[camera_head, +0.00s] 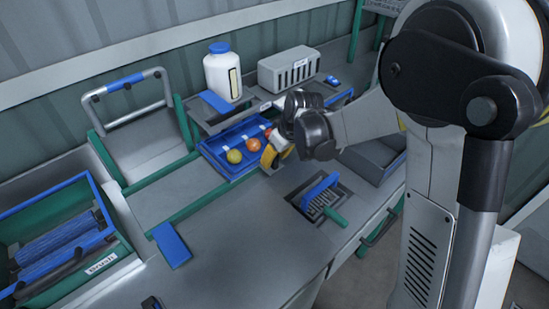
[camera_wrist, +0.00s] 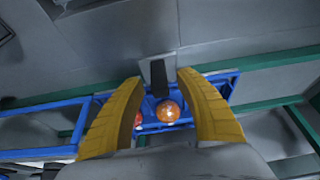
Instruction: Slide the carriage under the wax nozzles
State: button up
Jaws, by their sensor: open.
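The carriage (camera_head: 236,174), a blue tray holding round yellow, orange and red fruit, sits between green rails at the middle of the bench. It also shows in the wrist view (camera_wrist: 225,88). A metal arch (camera_head: 127,82) with a blue top and small dark fittings, apparently the wax nozzles, stands to the left of the carriage. My gripper (camera_head: 272,155) is at the carriage's right end. In the wrist view its yellow fingers (camera_wrist: 160,82) are apart, either side of a grey and black upright piece; contact cannot be told. The fingers partly hide the tray.
A white bottle (camera_head: 222,75) and a grey slotted box (camera_head: 289,70) stand on the shelf behind. A blue brush-like tool with a green handle (camera_head: 333,215) lies in a recess at front right. A green bin (camera_head: 113,257) is at left. The bed between arch and carriage looks clear.

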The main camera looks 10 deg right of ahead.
jog(key=v, duration=1.1)
jog(key=shift+s+r, duration=0.2)
jog(key=shift+r, duration=0.15)
jog(key=shift+d, duration=0.15)
jog(key=s+d+r+m+t+h, duration=0.1)
jog(key=s+d+m, duration=0.2)
jog(key=s, duration=0.7)
jog(key=s+d+r+m+t+h, duration=0.1)
jog(key=s+d+r+m+t, duration=0.1)
jog(key=s, duration=0.9)
jog(key=d+m, duration=0.1)
jog(key=d, duration=0.1)
jog(key=shift+d+m+t, duration=0.3)
jog(key=shift+m, duration=0.1)
jog(key=shift+r, duration=0.1)
